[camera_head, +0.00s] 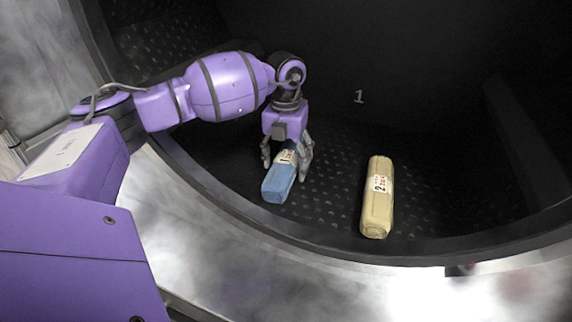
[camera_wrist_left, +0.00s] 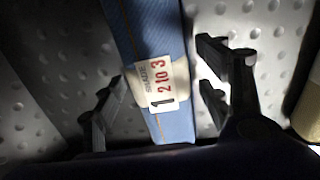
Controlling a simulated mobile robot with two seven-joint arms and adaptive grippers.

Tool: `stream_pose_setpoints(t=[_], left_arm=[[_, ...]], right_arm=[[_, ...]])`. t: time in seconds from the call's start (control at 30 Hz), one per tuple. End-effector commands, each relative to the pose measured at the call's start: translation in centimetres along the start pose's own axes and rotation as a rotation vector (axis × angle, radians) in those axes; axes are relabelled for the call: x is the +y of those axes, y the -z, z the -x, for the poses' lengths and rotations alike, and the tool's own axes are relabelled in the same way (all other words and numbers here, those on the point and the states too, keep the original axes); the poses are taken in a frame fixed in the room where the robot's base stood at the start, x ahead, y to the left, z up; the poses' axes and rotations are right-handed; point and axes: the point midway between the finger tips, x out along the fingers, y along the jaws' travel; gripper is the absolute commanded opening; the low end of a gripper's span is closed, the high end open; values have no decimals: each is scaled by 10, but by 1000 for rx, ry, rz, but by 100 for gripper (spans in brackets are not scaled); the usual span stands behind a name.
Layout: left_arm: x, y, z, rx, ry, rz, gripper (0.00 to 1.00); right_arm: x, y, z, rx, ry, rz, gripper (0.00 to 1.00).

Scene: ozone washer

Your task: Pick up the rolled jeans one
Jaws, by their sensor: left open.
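The blue rolled jeans (camera_head: 279,184) lie on the dimpled dark floor of the drum, with a white label on their far end. Whether any finger touches the cloth cannot be told. My right gripper is not in view.
A beige roll (camera_head: 377,205) with a label marked "2" lies to the right, and its edge shows in the left wrist view (camera_wrist_left: 309,112). The drum's dark rim (camera_head: 300,246) curves along the front. Dimpled floor between the rolls is clear. A "1" is marked on the back wall.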

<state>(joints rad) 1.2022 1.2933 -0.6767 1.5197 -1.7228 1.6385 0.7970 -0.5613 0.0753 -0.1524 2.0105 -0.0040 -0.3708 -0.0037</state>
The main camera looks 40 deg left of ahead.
Motion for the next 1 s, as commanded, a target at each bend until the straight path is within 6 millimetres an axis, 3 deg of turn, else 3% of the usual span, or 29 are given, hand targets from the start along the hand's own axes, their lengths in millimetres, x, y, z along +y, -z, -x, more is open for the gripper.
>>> stream_pose_setpoints(t=[0.23,0.67,1.0], left_arm=[[0,0,-1,0,1,0,66],[0,0,-1,0,1,-1,10],[0,-1,3,-2,1,-1,8]], right_arm=[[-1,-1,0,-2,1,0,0],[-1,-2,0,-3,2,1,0],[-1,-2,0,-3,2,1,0]])
